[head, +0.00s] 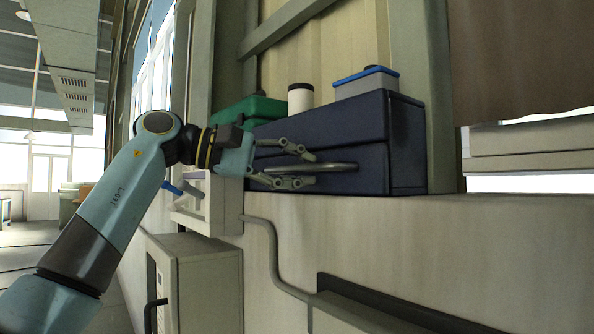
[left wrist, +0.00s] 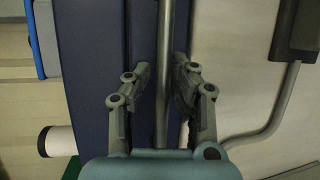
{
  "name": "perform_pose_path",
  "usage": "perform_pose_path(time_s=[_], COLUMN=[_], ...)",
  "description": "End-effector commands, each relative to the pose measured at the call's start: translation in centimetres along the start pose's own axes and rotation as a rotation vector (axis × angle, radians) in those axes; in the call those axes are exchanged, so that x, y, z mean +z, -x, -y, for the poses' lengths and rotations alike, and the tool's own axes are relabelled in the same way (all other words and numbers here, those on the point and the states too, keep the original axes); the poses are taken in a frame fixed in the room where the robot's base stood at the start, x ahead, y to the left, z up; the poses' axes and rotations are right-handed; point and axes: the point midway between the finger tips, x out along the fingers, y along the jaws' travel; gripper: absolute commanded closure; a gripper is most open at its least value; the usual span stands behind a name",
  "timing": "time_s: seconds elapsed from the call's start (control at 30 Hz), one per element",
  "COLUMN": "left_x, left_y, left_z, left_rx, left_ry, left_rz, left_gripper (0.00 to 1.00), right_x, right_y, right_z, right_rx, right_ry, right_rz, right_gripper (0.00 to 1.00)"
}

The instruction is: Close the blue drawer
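A dark blue drawer box (head: 405,125) stands on a pale ledge. Its front has an upper part and a lower blue drawer (head: 365,180) with a long grey bar handle (head: 335,167). I cannot tell how far the drawer stands out. My left gripper (head: 308,170) is at the handle, one finger above the bar and one below. In the left wrist view the bar (left wrist: 163,25) runs between the two open fingers (left wrist: 162,68), with gaps visible on both sides. My right gripper is not in view.
On top of the box are a grey container with a blue lid (head: 366,83) and a white cylinder with a dark cap (head: 300,98). A green case (head: 252,108) is behind my gripper. A pipe (head: 275,250) runs down the wall below the ledge, beside a pale cabinet (head: 205,285).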

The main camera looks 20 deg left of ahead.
Motion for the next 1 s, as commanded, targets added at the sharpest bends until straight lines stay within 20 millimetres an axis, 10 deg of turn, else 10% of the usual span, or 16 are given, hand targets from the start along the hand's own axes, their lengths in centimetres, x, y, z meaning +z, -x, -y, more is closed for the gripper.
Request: perform_pose_path(time_s=[0.43,1.0], left_x=[-0.1,-0.1], left_y=[0.7,11.1], left_z=[0.2,0.2], left_rx=[-0.004,-0.005], left_ry=[-0.001,0.0], left_rz=[-0.001,-0.002], left_gripper=[0.64,0.64], right_x=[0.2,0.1], right_y=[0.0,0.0], right_z=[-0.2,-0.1], right_rx=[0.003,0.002], right_ry=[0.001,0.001], right_rz=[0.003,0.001], right_gripper=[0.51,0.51])
